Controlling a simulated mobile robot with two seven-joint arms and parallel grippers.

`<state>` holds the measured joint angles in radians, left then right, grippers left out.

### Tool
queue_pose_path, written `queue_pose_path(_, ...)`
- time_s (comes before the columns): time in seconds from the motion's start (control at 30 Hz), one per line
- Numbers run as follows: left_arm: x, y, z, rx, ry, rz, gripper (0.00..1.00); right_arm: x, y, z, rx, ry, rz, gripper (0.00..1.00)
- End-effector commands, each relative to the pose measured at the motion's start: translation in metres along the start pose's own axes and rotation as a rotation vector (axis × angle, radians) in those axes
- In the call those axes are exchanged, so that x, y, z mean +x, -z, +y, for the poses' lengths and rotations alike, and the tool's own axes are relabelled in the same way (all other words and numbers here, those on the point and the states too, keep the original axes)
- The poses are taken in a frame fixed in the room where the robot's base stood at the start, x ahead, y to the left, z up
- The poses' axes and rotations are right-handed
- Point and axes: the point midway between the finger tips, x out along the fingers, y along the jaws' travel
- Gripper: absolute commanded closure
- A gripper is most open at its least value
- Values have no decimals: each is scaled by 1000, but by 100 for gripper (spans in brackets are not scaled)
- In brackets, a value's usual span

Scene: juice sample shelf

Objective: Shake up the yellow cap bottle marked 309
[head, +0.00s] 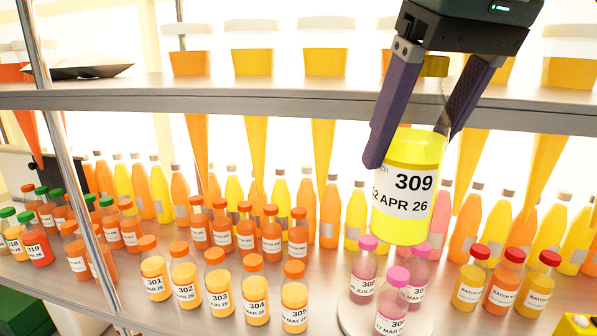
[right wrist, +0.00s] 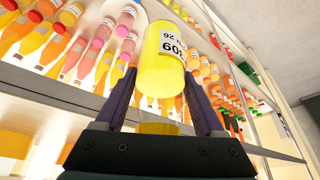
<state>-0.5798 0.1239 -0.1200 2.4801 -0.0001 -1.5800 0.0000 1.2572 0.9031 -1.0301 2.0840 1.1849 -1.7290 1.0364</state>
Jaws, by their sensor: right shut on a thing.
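The bottle marked 309 (head: 402,200) has a bright yellow cap (head: 418,148), yellow juice and a white label. It hangs nearly upright, slightly tilted, with its label facing the head camera. My right gripper (head: 412,140) comes from above and is shut on it near the cap, one dark purple finger on each side. In the right wrist view the bottle (right wrist: 160,72) sits between the fingertips (right wrist: 160,95), its label upside down there. My left gripper is not in view.
Pink-capped bottles (head: 390,300) stand on a round pale stand (head: 350,314) below the held bottle. Orange-capped bottles (head: 220,290) stand at left, red-capped ones (head: 505,280) at right. An upper shelf edge (head: 250,97) with jars runs behind. A metal post (head: 62,150) stands at left.

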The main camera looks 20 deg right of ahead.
Motion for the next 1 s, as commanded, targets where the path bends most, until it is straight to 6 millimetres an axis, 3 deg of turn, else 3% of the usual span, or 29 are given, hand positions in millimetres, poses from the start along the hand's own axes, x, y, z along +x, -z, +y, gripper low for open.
queue_pose_path(0.07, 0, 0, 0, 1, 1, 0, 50, -15, -34, -24, -25, 5, 6, 100)
queue_pose_path(0.13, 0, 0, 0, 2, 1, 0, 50, -18, -43, -28, -9, 1, 4, 100)
queue_pose_path(0.3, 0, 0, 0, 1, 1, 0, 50, 6, 13, 9, 8, 0, -2, 100)
queue_pose_path(0.37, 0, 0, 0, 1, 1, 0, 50, 5, 12, 8, -5, 2, 1, 100)
queue_pose_path(0.5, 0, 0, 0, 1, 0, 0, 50, -17, -39, -27, -21, 5, 6, 100)
queue_pose_path(0.53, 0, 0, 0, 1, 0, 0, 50, -19, -43, -29, -13, 2, 5, 100)
queue_pose_path(0.57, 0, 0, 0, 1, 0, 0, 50, -18, -42, -28, -6, 0, 4, 100)
queue_pose_path(0.7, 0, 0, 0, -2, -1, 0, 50, 4, 10, 8, 13, -2, -3, 100)
queue_pose_path(0.77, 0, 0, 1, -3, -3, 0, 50, 6, 15, 10, 0, 1, 0, 100)
queue_pose_path(0.9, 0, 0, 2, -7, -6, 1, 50, -15, -34, -24, -24, 5, 6, 100)
queue_pose_path(0.97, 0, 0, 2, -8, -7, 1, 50, -19, -43, -29, -11, 1, 5, 100)
queue_pose_path(1.0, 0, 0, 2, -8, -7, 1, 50, -16, -37, -24, 2, -2, 1, 100)
